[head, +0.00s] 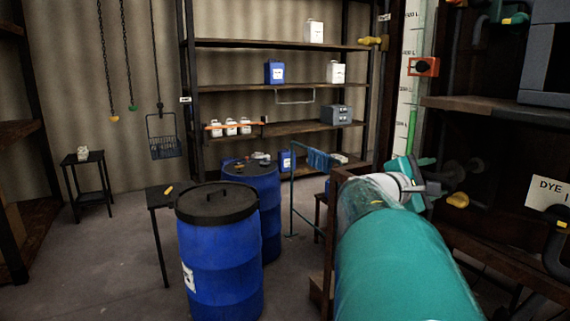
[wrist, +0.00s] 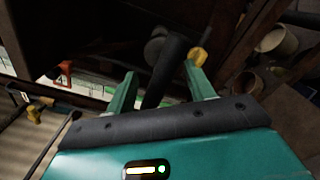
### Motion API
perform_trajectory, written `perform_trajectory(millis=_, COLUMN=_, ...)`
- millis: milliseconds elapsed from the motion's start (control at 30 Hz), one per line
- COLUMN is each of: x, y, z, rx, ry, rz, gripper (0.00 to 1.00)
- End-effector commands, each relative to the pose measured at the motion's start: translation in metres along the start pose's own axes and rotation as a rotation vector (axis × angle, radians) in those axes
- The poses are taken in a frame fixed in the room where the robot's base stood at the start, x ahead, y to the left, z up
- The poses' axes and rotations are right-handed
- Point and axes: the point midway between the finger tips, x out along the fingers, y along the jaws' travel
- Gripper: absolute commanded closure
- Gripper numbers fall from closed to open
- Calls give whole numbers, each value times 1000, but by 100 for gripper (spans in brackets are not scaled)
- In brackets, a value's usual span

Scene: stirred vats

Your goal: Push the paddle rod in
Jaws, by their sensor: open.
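A dark round rod (wrist: 168,68), which looks like the paddle rod, runs between and beyond the two green fingers of my gripper (wrist: 160,70) in the wrist view. My gripper is open, and I cannot tell whether either finger touches the rod. A yellow knob (wrist: 197,57) shows just past the right fingertip. In the head view, dark rounded fittings (head: 455,172) and a yellow knob (head: 457,200) stand just right of my gripper (head: 418,180). The far end of the rod is lost in shadow.
A dark wooden frame and a shelf (head: 490,108) stand close above and around my gripper. A red-orange bracket (head: 423,66) sits on the level gauge (head: 408,90). Blue drums (head: 220,250) stand at the left, with open floor (head: 100,270) beyond.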

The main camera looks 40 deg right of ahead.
Motion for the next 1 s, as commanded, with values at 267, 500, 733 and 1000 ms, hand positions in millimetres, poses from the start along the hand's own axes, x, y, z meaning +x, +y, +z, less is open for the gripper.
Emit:
perform_trajectory(millis=267, x=38, y=-1, z=0, rx=1, ry=-2, rz=-3, gripper=47)
perform_trajectory(millis=500, x=41, y=-1, z=1, rx=1, ry=-2, rz=-2, gripper=47)
perform_trajectory(millis=733, x=41, y=-1, z=1, rx=1, ry=-2, rz=-2, gripper=74)
perform_trajectory(millis=1000, x=44, y=-1, z=0, rx=-1, ry=-2, rz=-2, gripper=100)
